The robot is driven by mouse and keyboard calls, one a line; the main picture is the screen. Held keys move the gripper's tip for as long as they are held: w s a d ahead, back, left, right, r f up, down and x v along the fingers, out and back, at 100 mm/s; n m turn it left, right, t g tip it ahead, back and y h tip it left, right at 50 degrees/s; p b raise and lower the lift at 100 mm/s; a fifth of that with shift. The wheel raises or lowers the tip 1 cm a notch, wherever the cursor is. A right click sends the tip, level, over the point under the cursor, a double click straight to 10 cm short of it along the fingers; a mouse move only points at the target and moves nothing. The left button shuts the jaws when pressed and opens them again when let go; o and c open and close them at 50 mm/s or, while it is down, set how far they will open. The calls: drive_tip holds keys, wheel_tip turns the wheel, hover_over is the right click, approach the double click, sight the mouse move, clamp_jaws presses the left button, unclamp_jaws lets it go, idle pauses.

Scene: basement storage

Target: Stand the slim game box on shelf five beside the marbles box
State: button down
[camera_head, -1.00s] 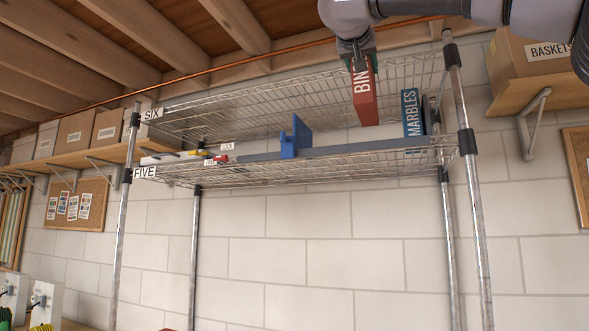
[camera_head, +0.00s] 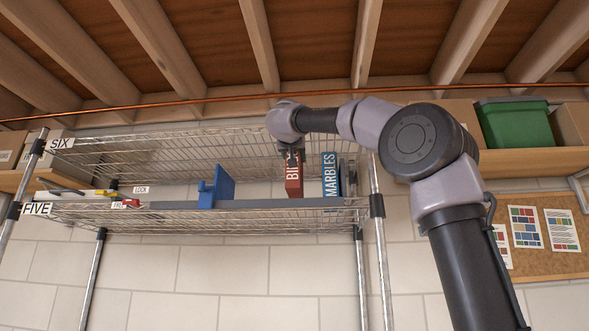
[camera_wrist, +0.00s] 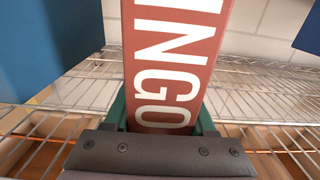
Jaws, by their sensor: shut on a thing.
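The slim red BINGO game box (camera_head: 294,182) is upright over shelf five, left of the blue MARBLES box (camera_head: 331,175), with a narrow gap between them. My gripper (camera_head: 291,153) is shut on its upper part. In the wrist view, the red box (camera_wrist: 170,60) sits between the green fingers (camera_wrist: 160,118). That view is upside down, so the near blue face (camera_wrist: 45,45) at left appears to be the MARBLES box. Shelf five (camera_head: 260,204) has a grey strip along its front. I cannot tell whether the red box's lower end touches the shelf.
A blue bookend-like piece (camera_head: 222,187) stands left of the red box, with free room between. Small yellow and red items (camera_head: 105,194) lie at the shelf's left end. Shelf six (camera_head: 180,152) is wire mesh above. A post (camera_head: 376,205) stands at the right.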

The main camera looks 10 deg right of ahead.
sight(295, 174)
drive_tip(key=shift+f, duration=1.85)
drive_tip(key=shift+c, duration=1.1)
unclamp_jaws()
drive_tip(key=v, duration=1.2)
